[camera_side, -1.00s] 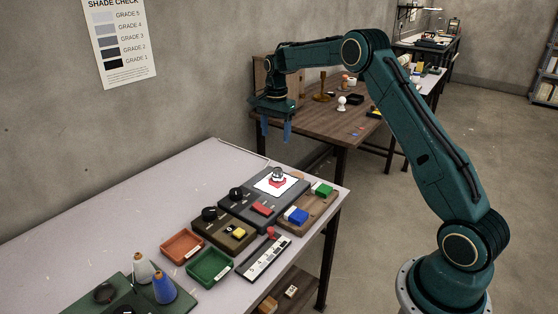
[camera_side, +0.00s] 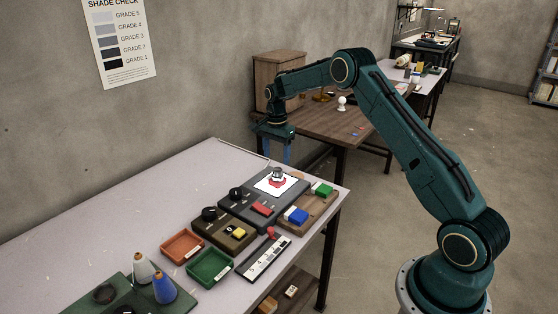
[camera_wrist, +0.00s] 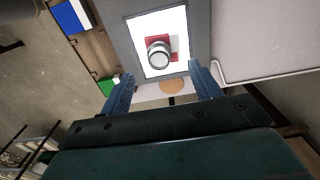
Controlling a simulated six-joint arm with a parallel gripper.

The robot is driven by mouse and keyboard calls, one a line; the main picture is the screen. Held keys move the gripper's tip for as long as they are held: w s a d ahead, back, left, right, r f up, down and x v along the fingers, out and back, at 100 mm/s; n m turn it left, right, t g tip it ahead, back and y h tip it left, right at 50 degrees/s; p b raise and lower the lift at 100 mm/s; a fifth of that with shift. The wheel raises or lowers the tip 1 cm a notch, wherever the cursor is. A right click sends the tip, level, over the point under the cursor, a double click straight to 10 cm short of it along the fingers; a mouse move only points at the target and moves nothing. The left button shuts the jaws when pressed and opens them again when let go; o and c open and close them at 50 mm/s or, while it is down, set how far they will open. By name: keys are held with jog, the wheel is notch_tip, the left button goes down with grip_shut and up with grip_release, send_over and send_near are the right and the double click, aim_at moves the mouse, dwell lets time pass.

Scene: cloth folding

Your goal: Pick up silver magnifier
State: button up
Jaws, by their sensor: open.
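The silver magnifier (camera_side: 277,174) is a small round metal loupe standing on a lit white panel, over a red patch. In the wrist view the magnifier (camera_wrist: 159,54) shows from above with its round lens, beyond the fingertips. My gripper (camera_side: 279,157) is open and empty, with its blue fingers pointing down above and behind the magnifier. In the wrist view my gripper (camera_wrist: 161,74) has its two fingers apart, one to each side of the magnifier's line. The fingers do not touch it.
The dark box (camera_side: 238,207) around the panel has a red block and a knob. A wooden tray (camera_side: 322,205) with blue, white and green blocks lies to its right. Orange (camera_side: 182,246) and green (camera_side: 209,267) trays stand nearer. The table's left part is clear.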

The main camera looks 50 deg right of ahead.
aim_at(278, 169)
jog(key=shift+f, duration=0.9)
jog(key=shift+s+d+f, duration=0.1)
jog(key=shift+d+f, duration=0.05)
jog(key=shift+f, duration=2.45)
jog(key=c, duration=1.1)
